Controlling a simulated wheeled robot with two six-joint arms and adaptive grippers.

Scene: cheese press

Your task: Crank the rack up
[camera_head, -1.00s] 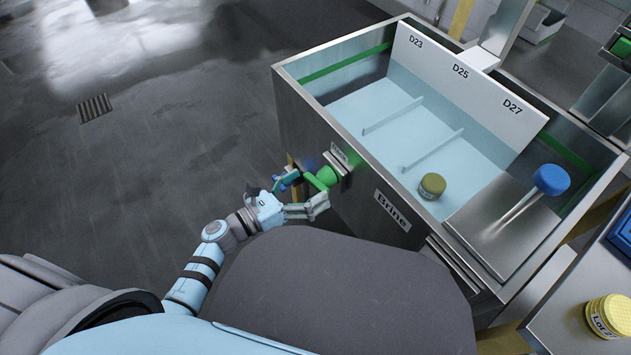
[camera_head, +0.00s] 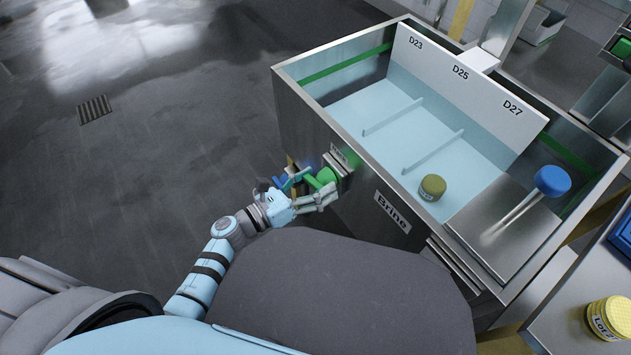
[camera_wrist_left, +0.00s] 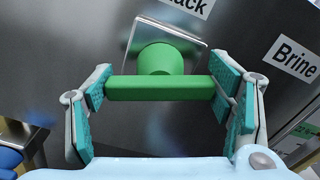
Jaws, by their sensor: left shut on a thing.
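The green crank (camera_head: 326,177) sits on the front wall of the steel brine tank (camera_head: 290,120), by a label that reads "ack" in the wrist view. There its crossbar (camera_wrist_left: 160,88) lies level across a round green hub (camera_wrist_left: 160,60). My left gripper (camera_head: 314,184) is shut on the crossbar, one teal pad at each end; it also shows in the wrist view (camera_wrist_left: 163,92). A white board (camera_head: 460,72) marked D23, D25 and D27 stands at the tank's back, with pale dividers (camera_head: 435,150) before it. A round cheese (camera_head: 432,187) sits in the D27 lane. My right gripper is out of view.
A steel shelf (camera_head: 500,215) with a blue-knobbed tool (camera_head: 552,180) covers the tank's right end. A yellow cheese (camera_head: 608,318) stands on a bench at lower right. A "Brine" label (camera_head: 392,211) is right of the crank. The floor at left is clear.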

